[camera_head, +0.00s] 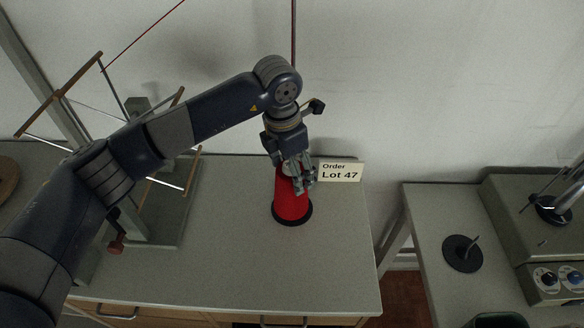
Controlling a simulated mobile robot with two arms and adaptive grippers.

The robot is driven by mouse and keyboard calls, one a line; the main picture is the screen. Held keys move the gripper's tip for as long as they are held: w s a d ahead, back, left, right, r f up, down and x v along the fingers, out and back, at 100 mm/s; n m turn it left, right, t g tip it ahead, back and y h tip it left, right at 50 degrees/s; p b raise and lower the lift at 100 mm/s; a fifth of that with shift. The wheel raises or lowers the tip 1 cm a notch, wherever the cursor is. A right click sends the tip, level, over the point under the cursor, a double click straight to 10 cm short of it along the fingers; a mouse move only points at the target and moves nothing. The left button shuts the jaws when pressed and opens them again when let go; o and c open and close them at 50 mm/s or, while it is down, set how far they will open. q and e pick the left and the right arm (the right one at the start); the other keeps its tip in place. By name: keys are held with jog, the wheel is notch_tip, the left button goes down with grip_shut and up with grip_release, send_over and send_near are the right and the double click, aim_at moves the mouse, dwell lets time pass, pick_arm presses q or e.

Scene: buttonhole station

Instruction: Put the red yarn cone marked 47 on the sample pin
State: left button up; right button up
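The red yarn cone (291,200) stands upright on the grey worktop, with a dark rim at its base. No number can be read on it. My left gripper (298,184) reaches down from above, with its fingers at the cone's narrow top. The fingers cover part of the top, and I cannot tell whether they are closed on it. A dark round base with a short upright pin (463,252), seemingly the sample pin, sits empty on the right-hand table. My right gripper is out of view.
A card reading "Order Lot 47" (340,172) stands just right of the cone. A yarn winder frame (150,215) stands at left behind my arm. A gap separates the worktop (240,265) from the right table (425,215). A machine with knobs (548,279) stands right of the pin.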

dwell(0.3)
pick_arm(q)
notch_tip(320, 180, up, 12)
jog(key=a, duration=0.1)
jog(key=shift+s+a, duration=0.15)
jog(key=shift+s, duration=0.3)
dwell(0.4)
